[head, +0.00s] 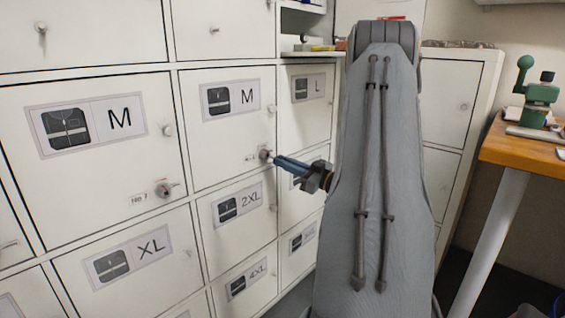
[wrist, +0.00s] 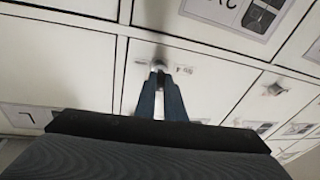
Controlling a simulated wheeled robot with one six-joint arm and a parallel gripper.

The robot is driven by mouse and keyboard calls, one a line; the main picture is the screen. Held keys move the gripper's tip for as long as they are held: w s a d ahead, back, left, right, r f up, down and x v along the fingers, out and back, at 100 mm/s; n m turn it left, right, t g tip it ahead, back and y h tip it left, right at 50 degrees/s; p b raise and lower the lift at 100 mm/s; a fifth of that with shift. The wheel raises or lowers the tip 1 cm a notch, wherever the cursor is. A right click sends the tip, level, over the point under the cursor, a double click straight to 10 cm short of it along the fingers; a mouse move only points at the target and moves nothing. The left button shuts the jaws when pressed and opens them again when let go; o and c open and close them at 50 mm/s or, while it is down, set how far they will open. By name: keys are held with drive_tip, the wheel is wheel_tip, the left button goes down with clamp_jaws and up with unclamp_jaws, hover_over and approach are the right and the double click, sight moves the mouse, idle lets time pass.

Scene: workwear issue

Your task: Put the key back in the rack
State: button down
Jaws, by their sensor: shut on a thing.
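My gripper (head: 274,158) reaches left to the lower right corner of the middle locker door marked M (head: 228,125). Its blue fingers are shut on a small silver key (head: 264,154) at that door's lock. In the wrist view, the fingertips (wrist: 160,78) close around the key (wrist: 158,65), mostly hidden between them. I cannot tell how far the key sits in the lock. I cannot make out a key rack in either view.
Another key (head: 165,188) sits in the lock of the left M door (head: 85,190), and one hangs at the upper left (head: 42,32). White lockers fill the left. A wooden bench (head: 525,150) with a green machine (head: 538,102) stands at the right.

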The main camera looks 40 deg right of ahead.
drive_tip(key=shift+p+v, duration=0.5)
drive_tip(key=shift+v, duration=1)
idle(0.4)
drive_tip(key=s+a+f+n+g+y, duration=0.25)
drive_tip(key=a+f+y, duration=0.2)
drive_tip(key=a, duration=0.85)
drive_tip(key=s+a+f+n+g+y, duration=0.1)
drive_tip(key=a+f+n+g+y, duration=0.35)
drive_tip(key=a, duration=0.95)
drive_tip(key=s+a+f+n+g+y, duration=0.1)
drive_tip(key=s+a+f+y, duration=0.1)
drive_tip(key=a+f, duration=0.8)
wheel_tip(320, 180, up, 14)
drive_tip(key=a+p, duration=0.2)
drive_tip(key=p, duration=1.7)
drive_tip(key=shift+a+r, duration=0.2)
drive_tip(key=shift+a, duration=0.15)
drive_tip(key=shift+w, duration=0.1)
